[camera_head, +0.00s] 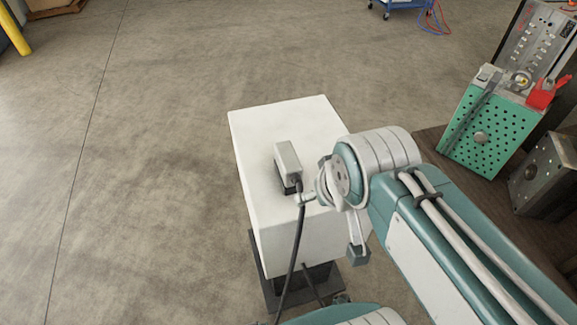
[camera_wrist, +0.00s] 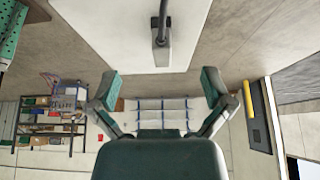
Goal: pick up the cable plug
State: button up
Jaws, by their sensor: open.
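The cable plug (camera_head: 287,158) is a pale grey box with a dark cable at its near end. It is at the top of a white pedestal (camera_head: 270,118), with a dark part beneath it. The cable runs down over the pedestal's near side. In the wrist view, the plug (camera_wrist: 161,53) is at the upper middle, beyond the fingertips, with its cable running up. My gripper (camera_head: 330,228) is beside the plug, to its right and nearer the camera. Its teal-tipped fingers (camera_wrist: 162,88) are wide apart, with nothing between them. My wrist partly hides the pedestal's right side.
At right, a brown table (camera_head: 437,150) bears a green perforated block (camera_head: 487,135), a dark metal block (camera_head: 545,175) and a red clamp (camera_head: 541,95). A blue cart (camera_head: 400,4) stands far off. The concrete floor left of the pedestal is clear.

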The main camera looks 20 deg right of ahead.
jog(key=g, duration=0.1)
send_near(288, 157)
jog(key=shift+w+d+f, duration=0.3)
jog(key=shift+w+f, duration=0.3)
jog(key=shift+f, duration=0.2)
jog(key=x, duration=1)
jog(key=shift+a+f, duration=0.25)
jog(key=shift+f, duration=0.1)
jog(key=shift+f, duration=0.25)
jog(key=c, duration=1.4)
